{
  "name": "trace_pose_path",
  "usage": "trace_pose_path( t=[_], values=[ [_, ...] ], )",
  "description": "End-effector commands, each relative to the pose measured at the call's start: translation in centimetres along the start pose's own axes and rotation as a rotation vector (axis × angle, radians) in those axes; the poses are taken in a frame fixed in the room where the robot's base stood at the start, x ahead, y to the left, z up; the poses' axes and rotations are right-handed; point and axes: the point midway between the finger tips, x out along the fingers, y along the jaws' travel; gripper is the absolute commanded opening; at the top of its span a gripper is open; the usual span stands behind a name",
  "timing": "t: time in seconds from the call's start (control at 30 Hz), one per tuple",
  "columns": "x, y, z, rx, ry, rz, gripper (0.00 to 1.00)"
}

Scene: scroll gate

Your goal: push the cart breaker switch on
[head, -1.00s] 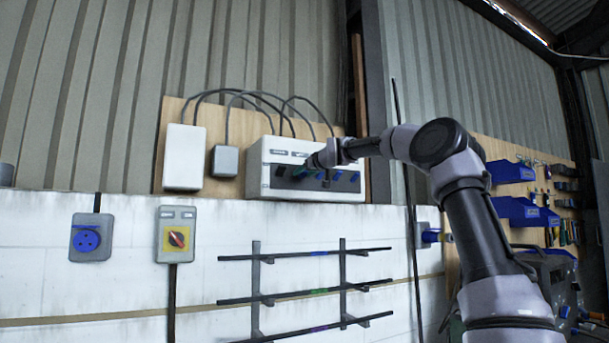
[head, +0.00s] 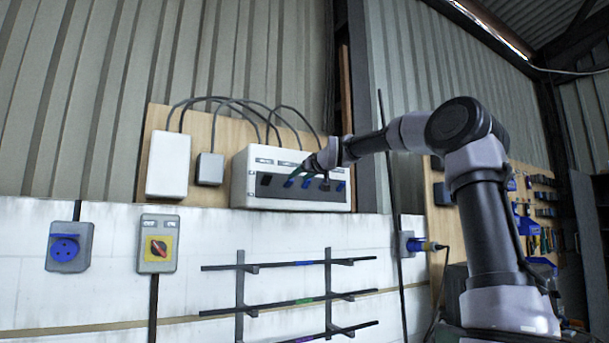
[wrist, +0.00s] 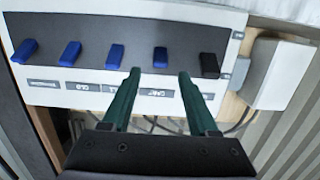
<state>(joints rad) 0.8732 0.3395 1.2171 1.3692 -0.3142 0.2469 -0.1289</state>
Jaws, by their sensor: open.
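The breaker box (head: 240,182) is a pale box on the wall with a dark strip and a row of switches, one black and several blue. In the wrist view, a dark blue switch (wrist: 160,57) stands just beyond and between my fingertips, with a label (wrist: 153,93) that seems to read CART between my fingers. My gripper (wrist: 159,73) is open, its two green fingers apart and nothing held. In the head view my gripper (head: 292,172) is in front of the strip and partly hides it. I cannot tell if the fingers touch the panel or which way the switch is set.
A black switch (wrist: 209,65) is right of my fingers and a blue switch (wrist: 115,57) is left. A white box (head: 169,164) and a small grey box (head: 210,168) are beside the panel. A rack (head: 240,290) with rods juts from the wall below.

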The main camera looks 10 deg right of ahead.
Motion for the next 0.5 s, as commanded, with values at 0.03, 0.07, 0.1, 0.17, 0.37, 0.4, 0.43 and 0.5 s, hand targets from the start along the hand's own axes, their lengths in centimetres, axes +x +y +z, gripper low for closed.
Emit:
trace_pose_path(
  t=[0.03,0.07,0.1,0.17,0.37,0.4,0.43,0.5],
  values=[
    [-0.6,0.2,0.0,-0.001,-0.001,0.004,0.6],
    [-0.9,0.2,0.0,0.0,0.0,0.003,0.6],
    [-1.2,0.2,0.0,0.0,0.0,0.003,0.6],
    [-1.7,0.2,0.0,0.001,0.0,0.003,0.6],
    [-2.6,0.1,0.0,0.0,-0.001,0.001,0.6],
    [-2.7,0.0,0.0,0.0,-0.001,0.0,0.6],
    [-2.8,-0.1,0.0,0.0,0.0,0.0,0.6],
    [-2.9,-0.1,0.0,0.0,0.0,-0.001,0.6]
  ],
)
